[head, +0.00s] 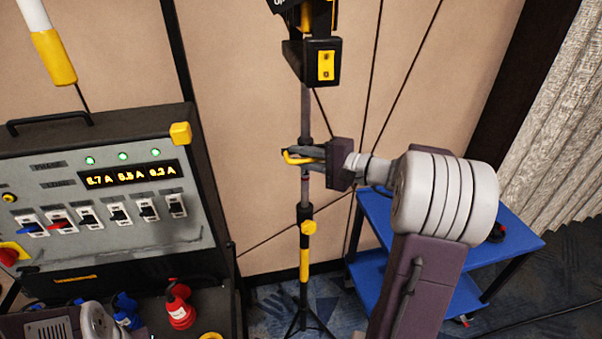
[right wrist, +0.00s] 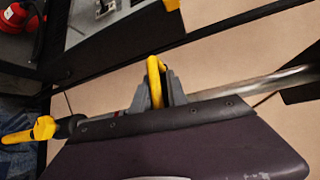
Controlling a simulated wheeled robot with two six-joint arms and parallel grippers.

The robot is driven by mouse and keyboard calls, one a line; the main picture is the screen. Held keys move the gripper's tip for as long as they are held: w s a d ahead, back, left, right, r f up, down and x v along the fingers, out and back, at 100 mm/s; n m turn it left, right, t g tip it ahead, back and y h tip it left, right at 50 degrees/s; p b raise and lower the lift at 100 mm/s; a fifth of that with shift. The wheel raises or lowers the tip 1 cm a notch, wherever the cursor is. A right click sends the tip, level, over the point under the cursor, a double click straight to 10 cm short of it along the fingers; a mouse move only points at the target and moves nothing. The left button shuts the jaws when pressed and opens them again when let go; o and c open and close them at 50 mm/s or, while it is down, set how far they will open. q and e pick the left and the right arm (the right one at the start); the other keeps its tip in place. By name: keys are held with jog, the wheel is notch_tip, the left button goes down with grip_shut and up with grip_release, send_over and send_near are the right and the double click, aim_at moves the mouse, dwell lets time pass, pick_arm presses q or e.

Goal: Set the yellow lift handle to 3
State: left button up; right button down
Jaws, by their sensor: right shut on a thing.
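The yellow lift handle (head: 297,159) is a bent yellow bar beside the upright stand pole, in the middle of the head view. My right gripper (head: 300,152) reaches it from the right and is shut on it. In the right wrist view the handle (right wrist: 155,78) stands as a yellow loop between the fingers of my right gripper (right wrist: 158,92). The pole (head: 305,190) runs behind the fingers. A black box with a yellow plate (head: 326,65) sits higher on the pole, below a partly cut-off "UP" label. I see no scale numbers. My left gripper is not visible.
A grey power panel (head: 95,235) with switches and lit readouts stands at left. A blue cart (head: 510,238) stands behind my right arm at right. Red and blue plugs hang at lower left.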

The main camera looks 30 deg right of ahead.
aim_at(337, 77)
notch_tip(337, 77, up, 20)
jog(key=p, duration=0.7)
jog(key=shift+f, duration=0.2)
jog(key=c, duration=1.5)
grip_release()
jog(key=shift+o, duration=0.2)
jog(key=shift+a, duration=0.15)
jog(key=b+v, duration=0.2)
jog(key=v, duration=0.6)
jog(key=shift+f+b, duration=0.1)
jog(key=shift+b, duration=0.25)
jog(key=shift+s+d, duration=0.3)
jog(key=shift+s, duration=0.15)
